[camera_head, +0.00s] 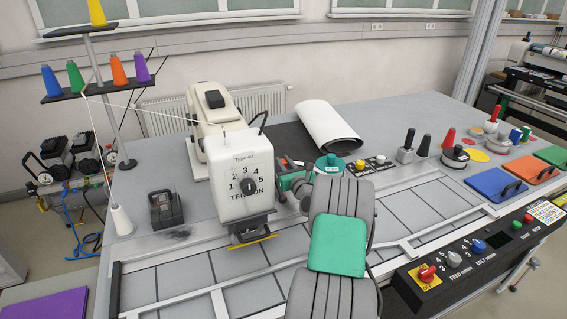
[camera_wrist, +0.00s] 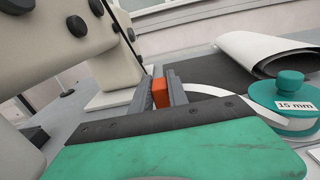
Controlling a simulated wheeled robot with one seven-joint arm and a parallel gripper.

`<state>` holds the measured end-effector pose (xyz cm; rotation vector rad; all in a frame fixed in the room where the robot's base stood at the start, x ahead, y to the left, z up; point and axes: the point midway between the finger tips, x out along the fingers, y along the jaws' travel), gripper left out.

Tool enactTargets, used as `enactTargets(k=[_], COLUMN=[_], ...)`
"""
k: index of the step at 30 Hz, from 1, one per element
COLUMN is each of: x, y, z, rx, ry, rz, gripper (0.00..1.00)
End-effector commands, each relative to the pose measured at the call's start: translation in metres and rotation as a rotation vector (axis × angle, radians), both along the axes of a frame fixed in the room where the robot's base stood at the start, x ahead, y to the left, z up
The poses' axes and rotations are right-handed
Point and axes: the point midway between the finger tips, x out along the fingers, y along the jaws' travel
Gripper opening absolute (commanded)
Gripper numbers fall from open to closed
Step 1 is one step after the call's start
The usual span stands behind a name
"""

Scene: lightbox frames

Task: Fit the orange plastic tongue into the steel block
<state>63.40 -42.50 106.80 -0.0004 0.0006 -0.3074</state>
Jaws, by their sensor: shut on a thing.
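My gripper (camera_wrist: 164,94) is shut on the orange plastic tongue (camera_wrist: 160,92). In the wrist view the tongue shows as a small orange block between the two grey fingers. In the head view my arm stretches over the worktable, and its wrist end is just right of the cream sewing machine head (camera_head: 243,180). The tongue cannot be made out in the head view.
A teal knob marked 15 mm (camera_wrist: 290,88) stands close by on the right in the wrist view. A white roll (camera_head: 328,125) lies behind. Red and orange pieces, coloured plates and a control panel (camera_head: 475,255) line the right side. The panelled tabletop at front left is clear.

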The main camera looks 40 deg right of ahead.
Motion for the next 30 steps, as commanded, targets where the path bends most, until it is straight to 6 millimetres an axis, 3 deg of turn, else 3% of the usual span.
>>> enactTargets(k=[30], x=[0.0], y=[0.0], z=[-0.026], rx=[-0.001], ry=[-0.001], rz=[0.0], gripper=[0.0])
